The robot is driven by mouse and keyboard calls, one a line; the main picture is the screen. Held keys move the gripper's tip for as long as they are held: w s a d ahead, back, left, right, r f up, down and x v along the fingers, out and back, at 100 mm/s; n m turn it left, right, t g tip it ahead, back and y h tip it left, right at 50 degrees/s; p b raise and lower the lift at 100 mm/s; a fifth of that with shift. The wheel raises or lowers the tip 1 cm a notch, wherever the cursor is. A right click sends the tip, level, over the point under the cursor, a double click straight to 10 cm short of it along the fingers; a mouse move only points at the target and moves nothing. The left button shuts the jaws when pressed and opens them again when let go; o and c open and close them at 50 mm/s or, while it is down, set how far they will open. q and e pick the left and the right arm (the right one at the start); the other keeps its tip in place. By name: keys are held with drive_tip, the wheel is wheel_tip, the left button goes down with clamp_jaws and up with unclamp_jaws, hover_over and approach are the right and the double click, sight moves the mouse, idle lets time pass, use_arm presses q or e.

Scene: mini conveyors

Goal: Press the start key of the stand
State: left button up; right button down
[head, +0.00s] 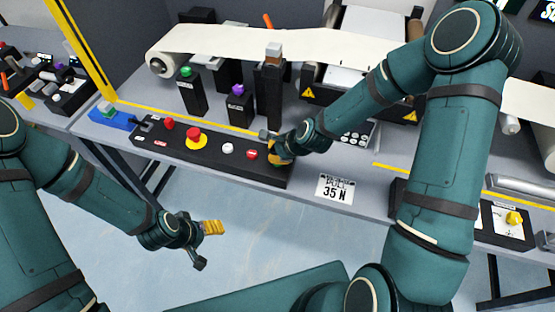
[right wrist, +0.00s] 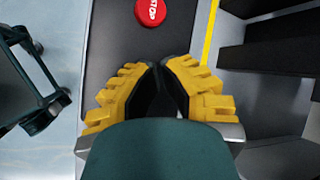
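The stand's dark control panel (head: 215,160) lies along the table's front edge. It carries a red button (head: 168,123), a red mushroom button on yellow (head: 193,136), a white key (head: 227,148) and a red key (head: 252,154), which reads STOP in the right wrist view (right wrist: 151,11). I see no key labelled start; the panel's right end is partly hidden by my right gripper. My right gripper (head: 276,150) is shut and empty over that end, its fingertips together in the wrist view (right wrist: 168,66). I cannot tell whether it touches. My left gripper (head: 210,245) is open and empty, in front of the table.
Behind the panel stand black posts with a green top (head: 187,71) and a purple top (head: 238,90). A pale conveyor belt (head: 240,42) runs behind them. A blue tray (head: 108,118) is left of the panel, a label reading 35 N (head: 336,189) right of it.

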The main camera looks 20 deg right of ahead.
idle(0.4)
drive_tip(key=shift+r+p, duration=0.55)
drive_tip(key=shift+r, duration=0.25)
drive_tip(key=shift+r, duration=0.15)
wheel_tip(320, 180, up, 5)
drive_tip(key=p, duration=0.3)
idle(0.7)
